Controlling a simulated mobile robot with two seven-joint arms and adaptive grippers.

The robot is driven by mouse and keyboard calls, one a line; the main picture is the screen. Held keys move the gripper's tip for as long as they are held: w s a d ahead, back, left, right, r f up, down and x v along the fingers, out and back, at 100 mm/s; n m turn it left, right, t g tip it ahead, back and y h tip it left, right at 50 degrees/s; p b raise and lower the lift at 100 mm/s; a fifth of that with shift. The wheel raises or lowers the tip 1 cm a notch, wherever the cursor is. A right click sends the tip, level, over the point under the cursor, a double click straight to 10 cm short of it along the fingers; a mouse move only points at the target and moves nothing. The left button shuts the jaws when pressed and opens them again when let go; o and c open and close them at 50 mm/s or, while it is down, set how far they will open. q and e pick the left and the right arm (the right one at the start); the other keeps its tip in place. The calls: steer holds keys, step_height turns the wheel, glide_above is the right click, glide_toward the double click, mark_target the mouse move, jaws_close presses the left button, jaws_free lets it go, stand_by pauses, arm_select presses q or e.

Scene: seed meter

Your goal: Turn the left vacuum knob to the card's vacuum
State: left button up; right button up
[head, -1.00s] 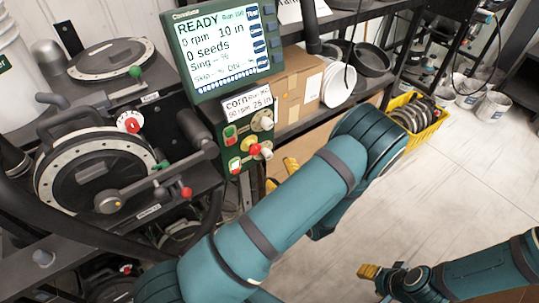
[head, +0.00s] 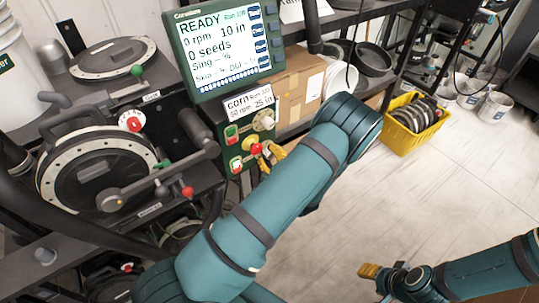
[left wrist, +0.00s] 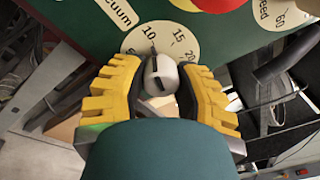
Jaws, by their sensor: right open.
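The vacuum knob (left wrist: 161,73) is a small pale knob with a dark mark, in front of a cream dial (left wrist: 133,40) showing 10, 15 and 20. I cannot read its exact setting. My left gripper (left wrist: 163,82) has its yellow fingers on either side of the knob, apparently open; contact is unclear. In the head view the left gripper (head: 271,156) is at the lower right of the green control box (head: 235,149) and hides the knob. The card (head: 247,101) on the box reads corn, with 25 in. My right gripper (head: 369,271) is open and empty, low over the floor.
The green monitor (head: 222,45) above the box reads READY, 0 rpm, 10 in. A red and yellow button (head: 256,149) is close beside my left fingers. The seed meter (head: 97,170) stands at left. A yellow crate (head: 401,143) is on the floor at right.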

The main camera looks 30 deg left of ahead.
arm_select(q)
jaws_close()
